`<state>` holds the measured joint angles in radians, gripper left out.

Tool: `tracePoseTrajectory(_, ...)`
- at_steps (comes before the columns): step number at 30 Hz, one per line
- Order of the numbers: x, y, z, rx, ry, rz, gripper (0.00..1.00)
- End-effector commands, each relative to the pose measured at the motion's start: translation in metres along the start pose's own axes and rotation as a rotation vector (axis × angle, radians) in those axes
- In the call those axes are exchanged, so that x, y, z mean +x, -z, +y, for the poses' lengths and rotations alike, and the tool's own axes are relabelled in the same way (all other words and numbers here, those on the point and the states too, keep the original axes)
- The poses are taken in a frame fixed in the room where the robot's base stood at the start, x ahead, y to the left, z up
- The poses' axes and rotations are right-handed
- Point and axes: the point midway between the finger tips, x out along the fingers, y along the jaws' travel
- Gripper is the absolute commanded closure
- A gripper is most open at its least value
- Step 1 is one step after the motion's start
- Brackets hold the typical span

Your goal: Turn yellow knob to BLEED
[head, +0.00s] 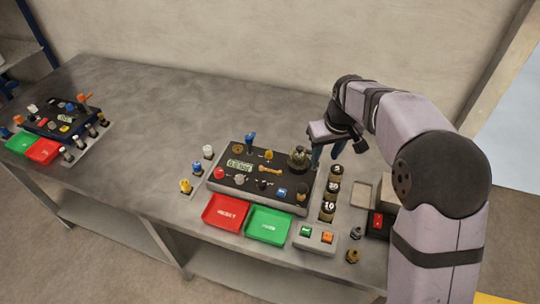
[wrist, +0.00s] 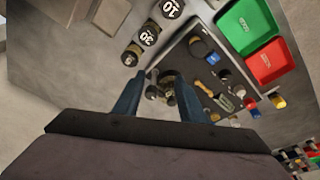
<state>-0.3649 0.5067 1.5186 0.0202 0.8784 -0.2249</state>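A yellow knob (head: 186,186) stands on a small post at the front left of the near black panel (head: 228,181). It shows in the wrist view (wrist: 279,102) at the right, beyond the panel. I cannot read a BLEED mark. My gripper (head: 327,152) is above the panel's back right corner, far to the right of the yellow knob. In the wrist view its two blue fingers (wrist: 160,98) are apart. A dark, brassy rounded fitting (head: 299,157) appears between them in that view (wrist: 164,88); I cannot tell whether they touch it. Nothing is clearly held.
A red tray (head: 226,203) and a green tray (head: 268,216) lie before the panel. Numbered dark cylinders (head: 327,208) line its right side. A second panel (head: 55,118) is at far left. The bench between panels is clear.

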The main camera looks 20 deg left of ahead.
Motion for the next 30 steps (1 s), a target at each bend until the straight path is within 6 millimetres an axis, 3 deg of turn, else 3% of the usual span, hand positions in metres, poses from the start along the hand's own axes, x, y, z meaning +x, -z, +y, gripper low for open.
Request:
tracePoseTrajectory(1,0.015,0.02,-0.014,-0.047,0.006,0.017,0.63)
tracePoseTrajectory(3,0.025,0.043,-0.029,-0.1,0.011,0.041,0.63)
tracePoseTrajectory(10,0.043,0.09,-0.068,-0.215,0.022,0.099,0.63)
tracePoseTrajectory(13,0.062,0.102,-0.091,-0.209,0.059,0.126,0.63)
tracePoseTrajectory(18,0.072,0.113,-0.112,-0.194,0.095,0.157,0.63)
tracePoseTrajectory(25,0.075,0.115,-0.114,-0.19,0.099,0.16,0.63)
tracePoseTrajectory(30,0.088,0.117,-0.115,-0.19,0.099,0.157,0.63)
